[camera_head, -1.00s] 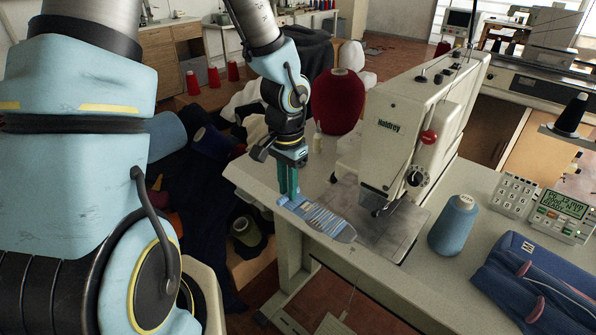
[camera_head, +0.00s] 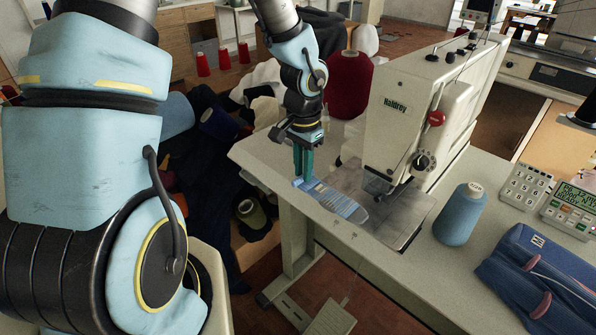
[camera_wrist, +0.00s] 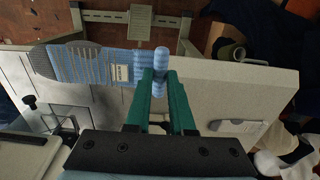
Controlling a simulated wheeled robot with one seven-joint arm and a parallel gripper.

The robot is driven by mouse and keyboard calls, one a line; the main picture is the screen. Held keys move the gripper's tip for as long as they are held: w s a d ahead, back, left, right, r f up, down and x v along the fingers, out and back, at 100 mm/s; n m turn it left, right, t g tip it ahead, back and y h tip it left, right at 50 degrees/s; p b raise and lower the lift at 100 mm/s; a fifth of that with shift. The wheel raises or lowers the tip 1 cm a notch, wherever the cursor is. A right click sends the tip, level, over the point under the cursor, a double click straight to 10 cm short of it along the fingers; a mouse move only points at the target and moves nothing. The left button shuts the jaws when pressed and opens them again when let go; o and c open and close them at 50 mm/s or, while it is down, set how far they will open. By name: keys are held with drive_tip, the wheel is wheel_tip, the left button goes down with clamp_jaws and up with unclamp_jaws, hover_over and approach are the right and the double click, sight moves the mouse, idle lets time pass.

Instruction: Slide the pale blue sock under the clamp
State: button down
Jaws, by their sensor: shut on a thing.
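The pale blue striped sock (camera_head: 335,200) lies flat at the table's front edge, its grey-tipped toe end pointing right over the metal plate. My gripper (camera_head: 303,178) points down and is shut on the sock's left end. The wrist view shows the sock (camera_wrist: 95,66) stretching left from my gripper (camera_wrist: 160,78), with a label near the fingers and a blue bit between the fingertips. The clamp (camera_head: 378,187) sits under the machine head, just behind and right of the toe end. The sock appears in front of it, not under it; the gap height is unclear.
The cream sewing machine (camera_head: 410,120) stands over the metal plate (camera_head: 405,225). A blue thread cone (camera_head: 461,214) and a blue pouch (camera_head: 535,275) are on the table at right. A dark red cone (camera_head: 350,85) stands behind my gripper. The table's left part is clear.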

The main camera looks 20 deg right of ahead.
drive_tip(key=w+d, duration=0.4)
drive_tip(key=d, duration=0.4)
drive_tip(key=shift+w+d+p, duration=0.3)
drive_tip(key=shift+w+d, duration=0.05)
drive_tip(key=shift+w, duration=0.05)
idle(0.5)
idle(0.4)
drive_tip(key=shift+f, duration=0.2)
idle(0.9)
drive_tip(key=c, duration=0.7)
unclamp_jaws()
wheel_tip(320, 180, up, 11)
drive_tip(key=b, duration=0.3)
drive_tip(key=shift+f, duration=0.1)
